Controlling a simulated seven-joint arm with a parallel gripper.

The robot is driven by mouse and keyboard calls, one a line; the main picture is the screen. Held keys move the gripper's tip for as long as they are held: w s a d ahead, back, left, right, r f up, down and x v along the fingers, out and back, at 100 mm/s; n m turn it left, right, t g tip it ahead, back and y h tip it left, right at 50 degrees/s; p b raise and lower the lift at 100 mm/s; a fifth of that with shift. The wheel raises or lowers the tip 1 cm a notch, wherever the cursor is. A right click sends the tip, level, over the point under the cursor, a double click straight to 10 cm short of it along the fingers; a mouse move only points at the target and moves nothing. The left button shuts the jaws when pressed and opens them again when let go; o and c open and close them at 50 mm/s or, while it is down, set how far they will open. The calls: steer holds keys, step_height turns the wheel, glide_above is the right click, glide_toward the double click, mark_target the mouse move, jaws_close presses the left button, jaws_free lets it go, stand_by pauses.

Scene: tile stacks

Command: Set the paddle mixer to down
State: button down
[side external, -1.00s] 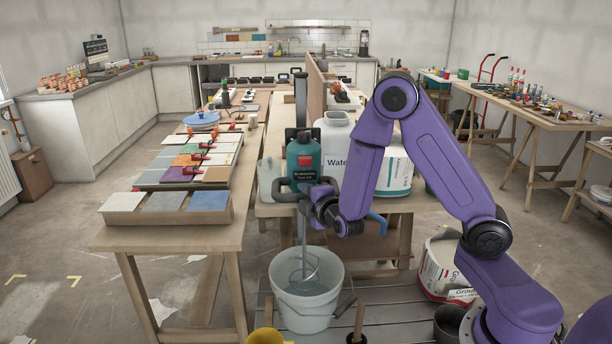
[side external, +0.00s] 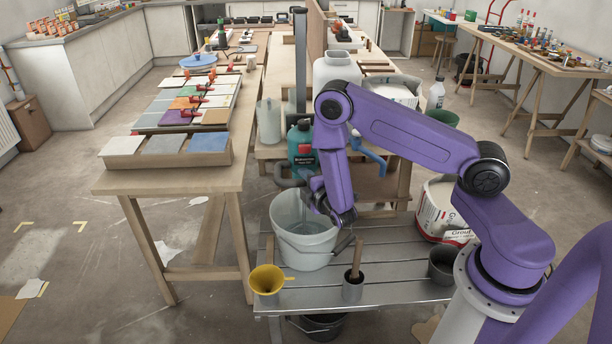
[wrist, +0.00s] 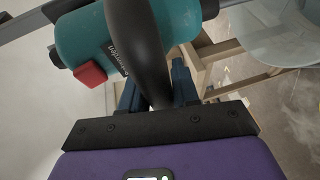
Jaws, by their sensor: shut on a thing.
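The paddle mixer has a teal body (side external: 300,145) with a red switch and black handles, and it sits on a dark upright column (side external: 301,75). It hangs low over a pale bucket (side external: 290,242), with its lower part at the bucket's rim. The paddle is not clearly visible. My gripper (side external: 308,186) is at the mixer's right side. In the wrist view, the blue fingers of my gripper (wrist: 157,85) are shut around a black handle (wrist: 143,40), beside the teal body (wrist: 85,40) and red switch (wrist: 90,74).
The bucket stands on a grey slatted platform (side external: 390,270). A table with tile samples (side external: 165,180) is close on the left.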

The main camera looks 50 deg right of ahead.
steer(key=shift+s+f, duration=0.1)
steer(key=shift+f, duration=0.25)
steer(key=c, duration=0.9)
jaws_free()
steer(key=shift+c, duration=0.2)
steer(key=shift+r, duration=0.1)
steer(key=shift+v, duration=8.65)
